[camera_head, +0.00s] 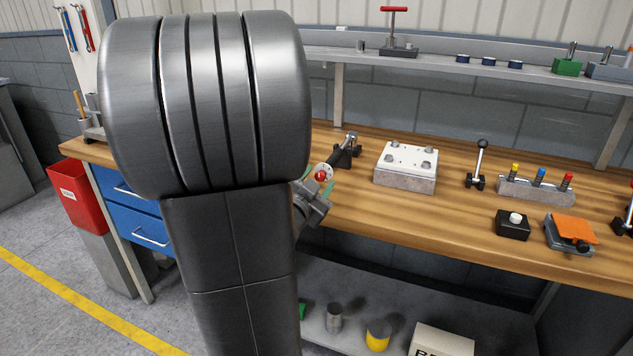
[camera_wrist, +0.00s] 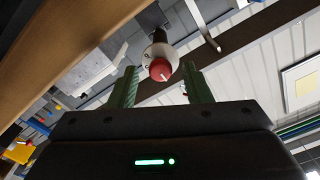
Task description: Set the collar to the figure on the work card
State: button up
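A black tool with a pale collar (camera_head: 326,169) and a red end (camera_head: 320,176) is held in a black mount (camera_head: 347,152) near the bench's front edge. In the wrist view the pale collar (camera_wrist: 158,51) rings a dark shaft behind the red end (camera_wrist: 160,70), which has a white mark. No figures on the collar are readable. My gripper (camera_head: 317,184) is open in front of the tool. Its green fingers (camera_wrist: 161,72) stand apart on either side of the red end, with visible gaps; depth is hard to judge. I cannot identify the work card.
The wooden bench (camera_head: 440,222) holds a metal block with a white plate (camera_head: 408,158), a lever (camera_head: 481,160), a coloured-pin block (camera_head: 538,190), a black button box (camera_head: 513,224) and an orange pedal (camera_head: 571,229). My arm hides the bench's left part.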

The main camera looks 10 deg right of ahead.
jog(key=p+v, duration=0.1)
jog(key=v, duration=1.2)
jog(key=shift+s+a, duration=0.25)
jog(key=shift+s, duration=0.05)
jog(key=shift+w+d, duration=0.1)
jog(key=b+x, duration=0.1)
jog(key=x, duration=1.2)
jog(key=shift+w+d, duration=0.2)
jog(key=shift+w, duration=0.05)
